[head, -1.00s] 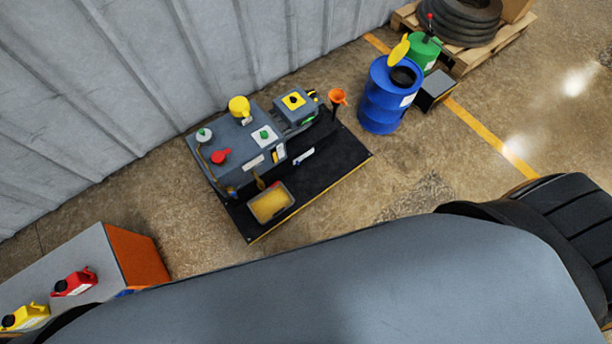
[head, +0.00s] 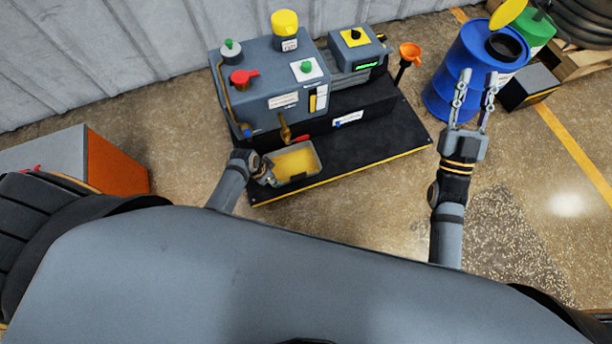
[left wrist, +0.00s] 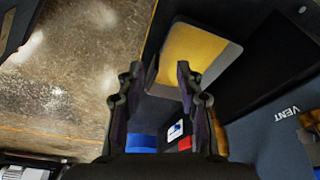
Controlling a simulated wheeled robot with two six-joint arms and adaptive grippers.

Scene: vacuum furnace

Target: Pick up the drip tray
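The drip tray (head: 297,181), a shallow grey tray holding yellow liquid, sits on the black base in front of the grey pump unit (head: 262,112), under its brass spout (head: 285,132). My left gripper (head: 270,176) is at the tray's left end. In the left wrist view, the left gripper (left wrist: 158,75) has its fingers apart, with an edge of the tray (left wrist: 229,60) showing between and beyond the tips. I cannot tell whether they touch it. My right gripper (head: 478,80) is open and empty, in front of the blue drum (head: 462,75).
The black base (head: 385,140) has a yellow front edge and an orange funnel (head: 410,53) at its back right. A grey and orange cabinet (head: 115,165) stands at left. A black box (head: 527,87) stands beside the drum. The floor before the base is open.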

